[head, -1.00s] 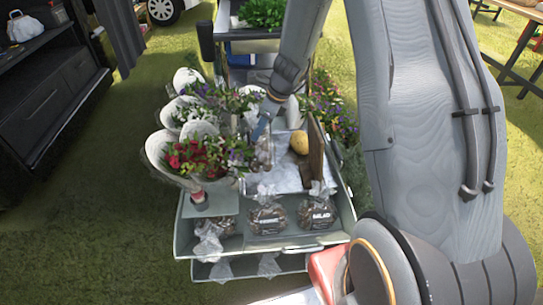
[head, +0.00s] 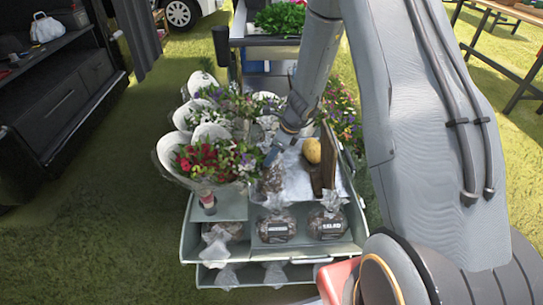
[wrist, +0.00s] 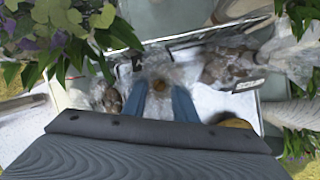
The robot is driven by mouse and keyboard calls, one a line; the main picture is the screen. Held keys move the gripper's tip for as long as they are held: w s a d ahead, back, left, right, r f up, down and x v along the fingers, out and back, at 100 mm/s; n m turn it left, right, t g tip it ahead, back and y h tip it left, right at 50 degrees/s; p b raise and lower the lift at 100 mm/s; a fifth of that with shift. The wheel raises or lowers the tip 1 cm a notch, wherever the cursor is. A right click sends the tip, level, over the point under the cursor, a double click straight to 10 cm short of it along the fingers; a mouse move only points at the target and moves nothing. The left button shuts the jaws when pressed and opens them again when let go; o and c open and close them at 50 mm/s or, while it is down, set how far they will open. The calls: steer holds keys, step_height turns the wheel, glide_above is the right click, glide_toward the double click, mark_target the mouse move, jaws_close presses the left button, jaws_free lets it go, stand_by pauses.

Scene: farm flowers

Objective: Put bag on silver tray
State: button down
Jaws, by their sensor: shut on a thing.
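My gripper (head: 273,157) is shut on a clear plastic bag (head: 271,180) with brown contents. In the wrist view the bag (wrist: 160,78) shows between the two blue fingertips of my gripper (wrist: 160,100). The bag hangs at the left part of a pale silver tray (head: 297,188); I cannot tell whether it touches the tray. The tray (wrist: 212,103) also shows around the fingers in the wrist view. A yellow potato-like thing (head: 312,151) and a brown board (head: 328,160) are at the tray's right side.
Two labelled bags (head: 277,228) (head: 327,224) sit in the cart's front shelf (head: 255,249). Bouquets in white wraps (head: 205,155) crowd the left, close to my gripper. More flowers (head: 343,110) stand to the right. Bare tray surface shows between the bag and the potato-like thing.

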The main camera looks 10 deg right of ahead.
steer(key=c, duration=1.4)
jaws_free()
steer(key=shift+f, duration=0.1)
steer(key=shift+c, duration=0.2)
steer(key=p+v, duration=0.2)
steer(key=v, duration=1)
steer(key=s+d+r+n+h, duration=0.1)
steer(key=s+r+n, duration=0.3)
steer(key=s+n, duration=0.3)
steer(key=s+d+r+n+g+h, duration=0.1)
steer(key=s+d+r+n, duration=0.1)
steer(key=s+r+n, duration=0.2)
steer(key=s+d+r+n+g+h, duration=0.1)
steer(key=s+r+n, duration=0.4)
steer(key=s+n, duration=0.6)
steer(key=s+d, duration=0.1)
steer(key=s, duration=0.4)
steer(key=shift+d+h, duration=0.15)
steer(key=shift+h, duration=0.15)
steer(key=shift+r, duration=0.15)
